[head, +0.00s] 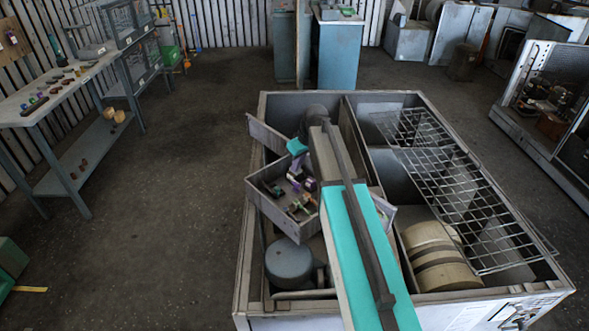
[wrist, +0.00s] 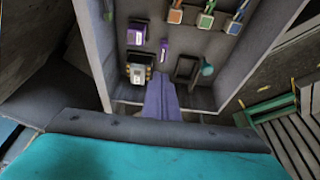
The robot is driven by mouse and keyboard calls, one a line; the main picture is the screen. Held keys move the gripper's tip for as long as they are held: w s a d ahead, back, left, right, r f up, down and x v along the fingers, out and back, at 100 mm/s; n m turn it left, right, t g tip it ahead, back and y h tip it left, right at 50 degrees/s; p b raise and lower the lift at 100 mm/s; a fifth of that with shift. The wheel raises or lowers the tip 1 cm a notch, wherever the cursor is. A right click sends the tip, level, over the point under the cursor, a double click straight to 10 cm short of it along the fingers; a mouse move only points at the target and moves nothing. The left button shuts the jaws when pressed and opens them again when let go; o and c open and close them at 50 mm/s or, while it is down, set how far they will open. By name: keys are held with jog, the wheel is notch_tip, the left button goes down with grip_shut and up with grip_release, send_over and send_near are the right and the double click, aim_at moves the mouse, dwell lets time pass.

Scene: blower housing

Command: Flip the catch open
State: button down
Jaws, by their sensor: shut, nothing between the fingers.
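The open grey box (head: 268,205) of small fittings sits in the left part of the housing; it also shows in the wrist view (wrist: 232,85). Its fittings include a white-and-black one (wrist: 138,73), a purple block (wrist: 135,36), a thin purple piece (wrist: 164,50) and a dark frame (wrist: 186,70) with a teal knob. I cannot tell which of these is the catch. My gripper (wrist: 160,80) is shut and empty, pointing into the box between the white-and-black fitting and the dark frame. It shows small in the head view (head: 296,167). I cannot tell if it touches anything.
The housing has a raised rim (head: 400,95) around the box. A wire rack (head: 455,190) lies over its right side, above a tan drum (head: 437,255). A grey round motor (head: 289,263) is in front of the box. A workbench (head: 60,90) stands far left, with clear floor between.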

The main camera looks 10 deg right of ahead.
jog(key=shift+p+v, duration=0.5)
jog(key=shift+v, duration=1.15)
